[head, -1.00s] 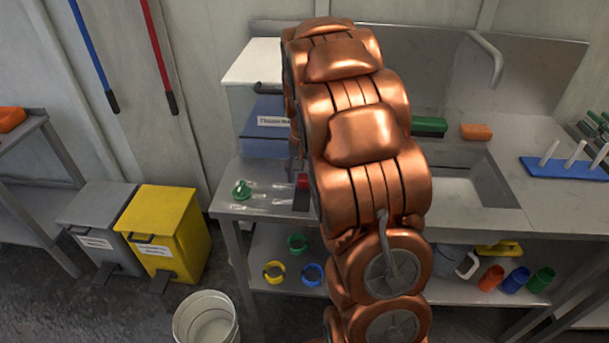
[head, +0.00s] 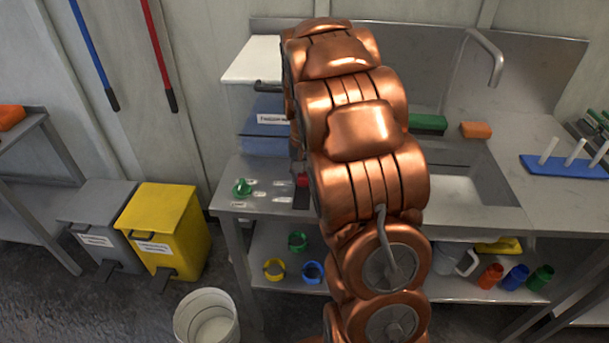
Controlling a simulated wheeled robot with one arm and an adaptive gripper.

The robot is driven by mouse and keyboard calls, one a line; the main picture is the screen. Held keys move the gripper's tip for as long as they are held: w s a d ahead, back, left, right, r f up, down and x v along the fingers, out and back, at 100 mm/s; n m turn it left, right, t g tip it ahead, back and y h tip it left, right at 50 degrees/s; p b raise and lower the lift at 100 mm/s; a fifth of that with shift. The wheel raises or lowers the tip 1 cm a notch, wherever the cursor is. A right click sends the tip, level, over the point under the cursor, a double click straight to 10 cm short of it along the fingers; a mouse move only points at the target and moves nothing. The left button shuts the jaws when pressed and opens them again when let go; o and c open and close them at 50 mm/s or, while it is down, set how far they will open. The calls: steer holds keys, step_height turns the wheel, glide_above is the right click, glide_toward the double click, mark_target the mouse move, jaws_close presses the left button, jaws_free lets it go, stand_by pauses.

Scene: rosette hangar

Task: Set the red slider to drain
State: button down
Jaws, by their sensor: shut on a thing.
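The red slider (head: 303,180) shows as a small red block on a dark strip at the left end of the steel counter, just left of my copper arm. My arm hides most of the slider's surroundings, and I cannot read which position it is in. Only a grey sliver of my gripper (head: 297,160) shows past the arm's left edge, just above the slider. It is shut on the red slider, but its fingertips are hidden.
A green knob (head: 241,188) and several pale labels lie left of the slider. A white-lidded box (head: 255,60) stands behind. The sink (head: 455,190) is to the right. A yellow bin (head: 165,225), grey bin (head: 95,225) and bucket (head: 206,318) stand on the floor.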

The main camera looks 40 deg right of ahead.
mark_target(302, 198)
stand_by(0.4)
steer(key=shift+s+a+b, duration=0.65)
steer(key=shift+s+a, duration=0.25)
steer(key=shift+s, duration=0.2)
steer(key=shift+s+a+b, duration=0.65)
steer(key=shift+s+a, duration=0.25)
steer(key=shift+s, duration=0.15)
steer(key=c, duration=0.8)
jaws_free()
steer(key=shift+o, duration=0.2)
step_height(302, 198, up, 12)
